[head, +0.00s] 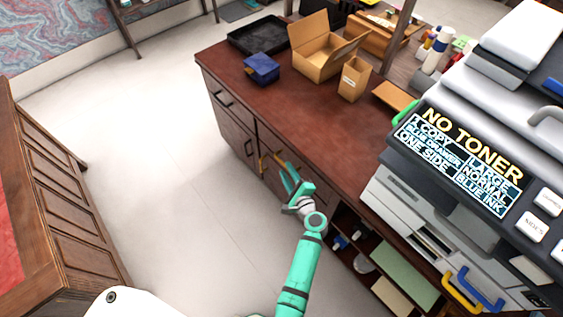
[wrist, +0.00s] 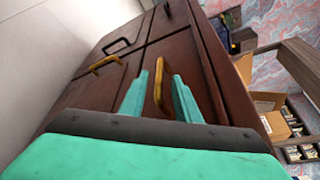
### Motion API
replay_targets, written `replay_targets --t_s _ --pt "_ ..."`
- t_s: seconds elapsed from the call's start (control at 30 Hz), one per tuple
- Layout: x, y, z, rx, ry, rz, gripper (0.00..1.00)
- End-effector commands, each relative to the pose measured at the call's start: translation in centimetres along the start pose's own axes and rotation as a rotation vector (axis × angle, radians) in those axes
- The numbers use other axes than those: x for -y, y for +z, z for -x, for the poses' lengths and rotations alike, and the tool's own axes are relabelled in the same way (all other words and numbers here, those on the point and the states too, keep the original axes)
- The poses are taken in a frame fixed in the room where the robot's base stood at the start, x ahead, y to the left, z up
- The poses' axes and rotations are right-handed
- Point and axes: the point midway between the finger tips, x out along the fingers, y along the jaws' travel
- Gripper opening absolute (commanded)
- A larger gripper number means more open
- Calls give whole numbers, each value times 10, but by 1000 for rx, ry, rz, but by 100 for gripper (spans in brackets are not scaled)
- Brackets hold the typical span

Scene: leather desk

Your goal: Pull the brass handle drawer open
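The desk (head: 325,130) has a dark red-brown top and wooden fronts along its near side. In the wrist view, an upper drawer front (wrist: 178,65) carries a brass handle (wrist: 158,88). My gripper (wrist: 158,97) is open, with one green finger on each side of that handle; I cannot tell whether either finger touches it. The drawer looks flush with the desk front. A second brass handle (wrist: 105,63) is on a lower front, and it also shows in the head view (head: 263,164). In the head view my gripper (head: 284,172) is at the desk front and partly hides the drawer.
Black handles (head: 223,100) mark the neighbouring fronts. A blue box (head: 262,69), a black tray (head: 258,35) and cardboard boxes (head: 322,60) stand on the desk. A copier (head: 450,150) is at the right and a wooden cabinet (head: 60,200) at the left. The floor between is clear.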

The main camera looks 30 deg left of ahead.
Motion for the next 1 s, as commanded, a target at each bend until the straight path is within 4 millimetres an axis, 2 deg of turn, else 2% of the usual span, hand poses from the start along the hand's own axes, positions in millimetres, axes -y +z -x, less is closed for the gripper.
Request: replay_targets --t_s 0.1,0.33,0.5,0.77,0.8,0.9,0.93,1.0 --pt "1 0 -23 2 1 1 30" --pt "0 1 -53 2 1 1 30" --pt "0 1 -63 0 1 2 30" --pt "-1 1 -64 0 1 1 30" --pt "-1 1 -64 0 1 1 27" --pt "-1 1 -64 0 1 1 3" --pt "-1 1 -64 0 1 1 0" --pt "-1 1 -64 0 1 2 0"
